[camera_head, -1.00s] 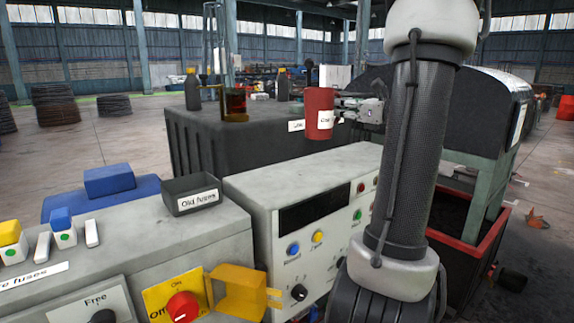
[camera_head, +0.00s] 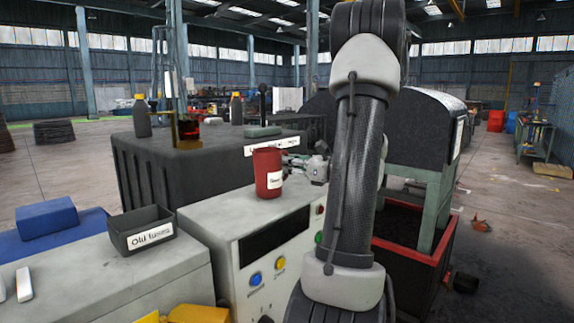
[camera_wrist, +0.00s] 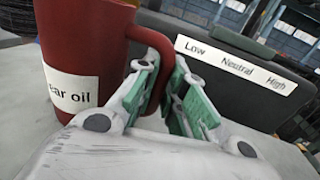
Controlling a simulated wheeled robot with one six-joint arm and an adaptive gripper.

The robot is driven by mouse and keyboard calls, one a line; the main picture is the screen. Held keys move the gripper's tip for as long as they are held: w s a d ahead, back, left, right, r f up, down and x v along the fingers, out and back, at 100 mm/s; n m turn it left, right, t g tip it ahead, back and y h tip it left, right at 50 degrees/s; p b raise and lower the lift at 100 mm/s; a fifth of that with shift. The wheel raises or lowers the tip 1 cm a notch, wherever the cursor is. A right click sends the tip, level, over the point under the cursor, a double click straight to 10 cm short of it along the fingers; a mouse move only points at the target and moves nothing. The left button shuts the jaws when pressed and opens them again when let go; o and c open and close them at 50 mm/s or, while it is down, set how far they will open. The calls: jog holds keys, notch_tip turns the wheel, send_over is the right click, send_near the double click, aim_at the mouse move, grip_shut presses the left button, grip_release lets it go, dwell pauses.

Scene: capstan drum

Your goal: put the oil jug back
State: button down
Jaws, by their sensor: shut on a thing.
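The red oil jug (camera_head: 268,163) is upright over the pale grey top of the control cabinet (camera_head: 235,212). I cannot tell whether its base touches that top. In the wrist view the jug (camera_wrist: 85,35) fills the upper left, with a white label ending in "ar oil". My gripper (camera_head: 290,165) is at the jug's right side. In the wrist view my gripper's green-padded fingers (camera_wrist: 165,85) are closed around the jug's handle. My arm hides part of the cabinet's right end.
A dark block (camera_head: 215,160) with a label strip stands behind, bearing bottles and a small glass of dark liquid (camera_head: 188,128). The "Old fuses" tray (camera_head: 140,233) sits to the left. A red-rimmed bin (camera_head: 415,258) stands to the right. Open floor lies at far right.

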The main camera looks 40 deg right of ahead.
jog(key=c, duration=1.5)
grip_release()
jog(key=shift+s+d, duration=0.1)
jog(key=shift+s, duration=0.05)
jog(key=v, duration=1.1)
jog(key=shift+s, duration=0.35)
